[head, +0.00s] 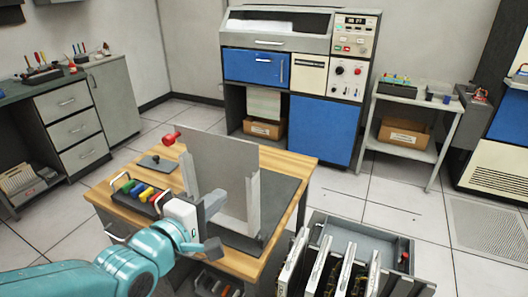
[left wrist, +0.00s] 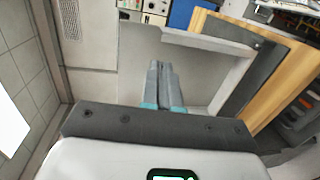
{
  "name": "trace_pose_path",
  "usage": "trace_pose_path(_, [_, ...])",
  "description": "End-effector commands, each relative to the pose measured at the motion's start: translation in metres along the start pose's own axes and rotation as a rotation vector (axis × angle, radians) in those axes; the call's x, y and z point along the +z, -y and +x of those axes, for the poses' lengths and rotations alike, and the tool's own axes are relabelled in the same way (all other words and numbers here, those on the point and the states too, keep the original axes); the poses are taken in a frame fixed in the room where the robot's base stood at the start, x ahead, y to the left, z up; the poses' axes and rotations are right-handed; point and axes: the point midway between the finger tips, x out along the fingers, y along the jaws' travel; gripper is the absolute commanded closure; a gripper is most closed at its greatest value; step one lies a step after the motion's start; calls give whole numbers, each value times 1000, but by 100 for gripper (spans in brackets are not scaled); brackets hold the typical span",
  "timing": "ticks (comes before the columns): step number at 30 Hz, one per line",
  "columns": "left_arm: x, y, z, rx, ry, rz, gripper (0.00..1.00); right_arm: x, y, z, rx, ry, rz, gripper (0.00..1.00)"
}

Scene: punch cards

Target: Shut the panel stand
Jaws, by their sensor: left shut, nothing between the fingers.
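The panel stand (head: 222,165) is on the wooden table, its light grey panel standing nearly upright over a dark base plate. A pale side rail (head: 253,205) runs up its right edge. My left gripper (head: 220,198) is shut and empty, in front of the panel's lower part in the head view. In the left wrist view, the shut fingers (left wrist: 163,72) point toward the grey panel (left wrist: 140,45), with the rail (left wrist: 235,78) to their right. I cannot tell whether the fingertips touch the panel. My right gripper is not in view.
A rack of coloured-handled tools (head: 142,192) stands on the wooden table (head: 240,262), left of the stand. A red-knobbed part (head: 171,136) is near the panel's left edge. An open drawer unit with upright cards (head: 340,265) is at front right. Floor behind the table is clear.

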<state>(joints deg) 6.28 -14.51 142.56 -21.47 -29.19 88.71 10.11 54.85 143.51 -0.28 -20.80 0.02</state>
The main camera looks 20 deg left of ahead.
Motion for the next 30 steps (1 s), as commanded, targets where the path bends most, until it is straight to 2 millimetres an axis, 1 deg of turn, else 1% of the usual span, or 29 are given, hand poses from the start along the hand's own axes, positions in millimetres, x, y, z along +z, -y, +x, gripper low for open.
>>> trace_pose_path(1, [-4, -13, -9, 40, -15, 8, 100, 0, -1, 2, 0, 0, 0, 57])
trace_pose_path(4, [-11, -32, -24, 96, -36, 20, 100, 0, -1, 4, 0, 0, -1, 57])
trace_pose_path(6, [-14, -40, -33, 123, -47, 25, 100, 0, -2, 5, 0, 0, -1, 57])
trace_pose_path(8, [-16, -45, -37, 137, -53, 28, 100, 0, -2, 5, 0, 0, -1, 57])
trace_pose_path(11, [-18, -48, -34, 144, -55, 28, 100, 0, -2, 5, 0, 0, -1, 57])
trace_pose_path(14, [-18, -50, -21, 141, -52, 28, 100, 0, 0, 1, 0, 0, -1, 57])
trace_pose_path(17, [-18, -54, -1, 140, -51, 27, 100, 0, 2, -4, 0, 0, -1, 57])
trace_pose_path(24, [-18, -62, 54, 140, -50, 28, 100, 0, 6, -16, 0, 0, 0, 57])
trace_pose_path(27, [-18, -64, 73, 140, -50, 29, 100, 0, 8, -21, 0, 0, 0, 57])
trace_pose_path(30, [-18, -66, 88, 141, -50, 28, 100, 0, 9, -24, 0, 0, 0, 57])
